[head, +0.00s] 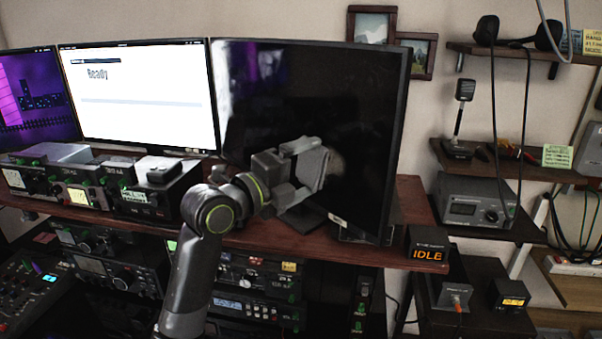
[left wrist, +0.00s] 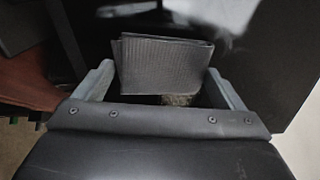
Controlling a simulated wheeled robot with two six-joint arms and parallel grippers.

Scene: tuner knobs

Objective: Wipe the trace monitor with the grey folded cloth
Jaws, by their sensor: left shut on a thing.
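The trace monitor appears to be the large dark screen (head: 365,120) at the right of the monitor row. It is upright, with pale hazy streaks at its upper left. My left gripper (head: 298,172) is in front of its lower middle, shut on the grey folded cloth (head: 317,166). In the left wrist view the ribbed cloth (left wrist: 165,65) stands between the two fingers, with the dark screen (left wrist: 262,75) behind it. I cannot tell whether the cloth touches the screen. A faint brownish patch shows beside the cloth in the head view. My right gripper is not in view.
A white "Ready" screen (head: 140,95) and a purple screen (head: 35,100) stand at the left. Several radio units line the wooden shelf (head: 270,238) below. An orange "IDLE" display (head: 428,254) sits at the shelf's right end. Wall shelves with equipment and hanging cables fill the right.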

